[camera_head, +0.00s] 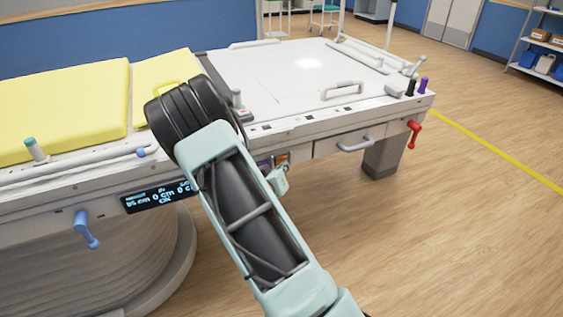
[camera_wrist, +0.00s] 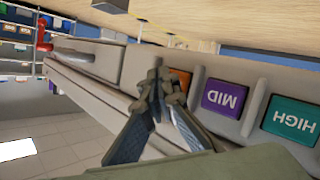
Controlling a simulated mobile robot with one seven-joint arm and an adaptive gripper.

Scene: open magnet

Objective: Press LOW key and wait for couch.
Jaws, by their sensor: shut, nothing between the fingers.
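The couch (camera_head: 255,130) is a long white table with a control strip along its near side. In the wrist view, a teal HIGH key (camera_wrist: 291,119) and a purple MID key (camera_wrist: 224,98) show upside down. An orange key (camera_wrist: 181,80) is beside MID, its label hidden behind my gripper (camera_wrist: 161,84). My gripper is shut and empty, its fingertips in front of the orange key; I cannot tell whether they touch it. The orange key also shows small in the head view (camera_head: 282,158). A lit display (camera_head: 157,197) reads in cm, partly covered by my arm.
Yellow pads (camera_head: 65,105) lie on the couch at left. A blue lever (camera_head: 87,229), a grey handle (camera_head: 355,144) and a red lever (camera_head: 414,134) stick out from its side. Wood floor (camera_head: 470,220) is clear at right. A shelf (camera_head: 540,45) stands far right.

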